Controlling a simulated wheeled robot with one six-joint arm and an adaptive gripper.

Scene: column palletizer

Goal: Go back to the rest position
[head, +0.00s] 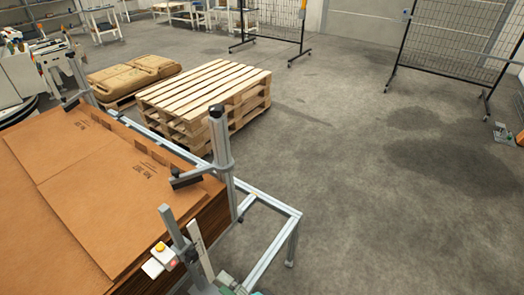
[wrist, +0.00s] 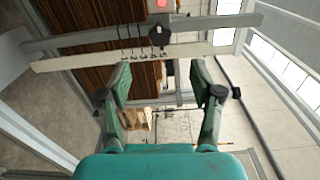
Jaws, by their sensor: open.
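My gripper (wrist: 160,68) shows in the wrist view with its two dark green fingers apart. Nothing is held between them. A pale flat bar (wrist: 85,60) and a grey metal rail (wrist: 90,38) cross the view beyond the fingertips; I cannot tell how far off they are. In the head view the fingers do not show clearly; only a bit of teal shows at the bottom edge.
A stack of flat cardboard (head: 75,190) stands at the left in a grey metal frame (head: 270,255). Behind it are stacked wooden pallets (head: 205,90) and brown sacks (head: 125,78). Mesh fences (head: 445,40) stand at the back. The floor (head: 390,200) at the right is largely clear.

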